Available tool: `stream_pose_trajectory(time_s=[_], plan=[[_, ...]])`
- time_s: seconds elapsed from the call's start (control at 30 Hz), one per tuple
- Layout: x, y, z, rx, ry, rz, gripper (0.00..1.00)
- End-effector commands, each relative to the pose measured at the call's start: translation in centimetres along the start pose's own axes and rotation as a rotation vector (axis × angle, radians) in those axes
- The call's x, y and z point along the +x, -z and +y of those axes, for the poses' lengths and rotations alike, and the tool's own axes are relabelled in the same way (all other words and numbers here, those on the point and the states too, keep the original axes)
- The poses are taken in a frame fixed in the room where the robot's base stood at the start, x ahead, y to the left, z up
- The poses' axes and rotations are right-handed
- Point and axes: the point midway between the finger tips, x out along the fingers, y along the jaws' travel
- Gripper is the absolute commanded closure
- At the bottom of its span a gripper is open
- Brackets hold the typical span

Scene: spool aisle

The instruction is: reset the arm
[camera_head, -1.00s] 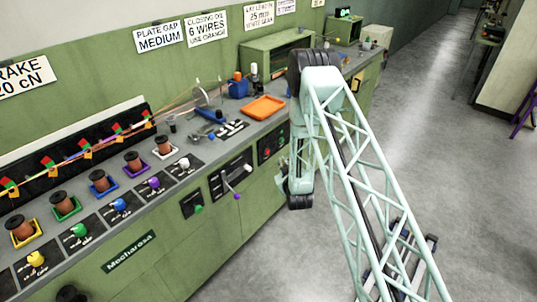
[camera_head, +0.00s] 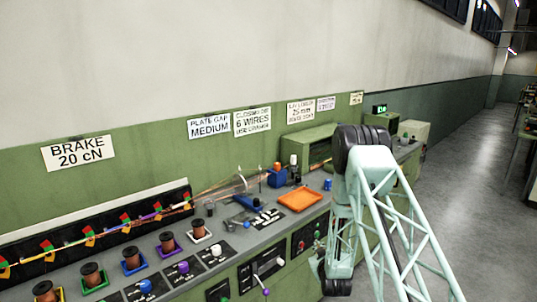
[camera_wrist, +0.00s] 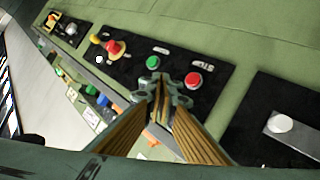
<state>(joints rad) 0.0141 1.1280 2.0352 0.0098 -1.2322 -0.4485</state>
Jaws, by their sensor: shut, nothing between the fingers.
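My gripper (camera_wrist: 160,88) shows in the wrist view with its two ribbed fingers together and nothing between them. It is in front of the bench's green front face, over a black panel with a green button (camera_wrist: 153,62) and a red button (camera_wrist: 193,80). I cannot tell how far the tips are from the panel. In the head view my pale lattice arm reaches up at the right beside the bench (camera_head: 237,266), and its folded links hide the gripper there.
A red knob (camera_wrist: 115,47) and a silver plate (camera_wrist: 290,130) flank the buttons. On the bench are an orange tray (camera_head: 299,199), several copper spools (camera_head: 168,242) and a green cabinet (camera_head: 307,147). The aisle floor (camera_head: 462,148) at the right is clear.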

Motion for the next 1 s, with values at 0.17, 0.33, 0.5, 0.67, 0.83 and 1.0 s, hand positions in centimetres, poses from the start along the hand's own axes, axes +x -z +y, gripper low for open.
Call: stream_pose_trajectory(time_s=[0.17,0.33,0.5,0.67,0.83,1.0], plan=[[-0.9,2.8,1.3,0.016,0.012,-0.023,1.0],[-1.9,5.1,2.3,0.03,0.025,-0.05,1.0],[-3.2,7.3,3.3,0.046,0.037,-0.075,1.0],[-4.5,9.2,4.2,0.059,0.049,-0.101,1.0],[-6.1,11.3,5.1,0.074,0.06,-0.126,1.0],[-8.0,13.2,5.9,0.088,0.071,-0.152,1.0]])
